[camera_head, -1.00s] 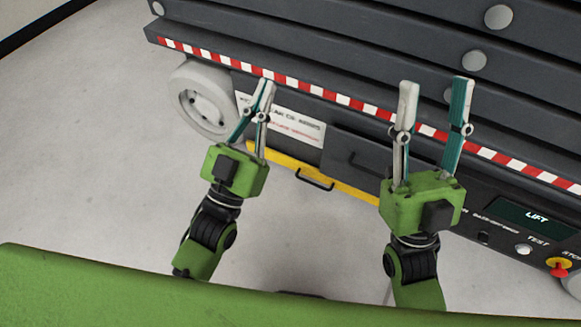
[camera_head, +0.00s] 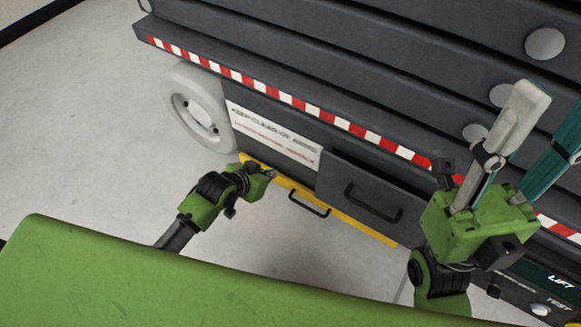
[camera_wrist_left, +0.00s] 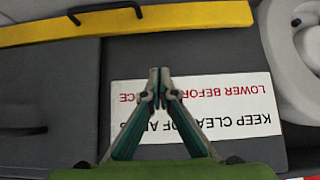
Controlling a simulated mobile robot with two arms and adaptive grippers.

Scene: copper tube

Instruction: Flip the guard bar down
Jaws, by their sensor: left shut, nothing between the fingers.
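The yellow guard bar (camera_head: 345,219) runs along the lower edge of the dark grey lift, with a black handle (camera_head: 309,206) on its front. In the left wrist view the yellow bar (camera_wrist_left: 190,17) crosses the top of the picture. My left gripper (camera_head: 271,171) is low in front of the bar's left end, its fingers mostly hidden by foreshortening. In the left wrist view its fingertips (camera_wrist_left: 158,76) meet, empty, in front of the white label. Contact with the bar cannot be told. My right gripper (camera_head: 552,118) is raised at the right, fingers spread and empty.
A grey drawer-like panel with a black handle (camera_head: 372,203) sits above the bar. The white label (camera_head: 272,137) and a pale wheel (camera_head: 197,107) are to its left. A control panel (camera_head: 548,291) is at the lower right. The floor at left is clear.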

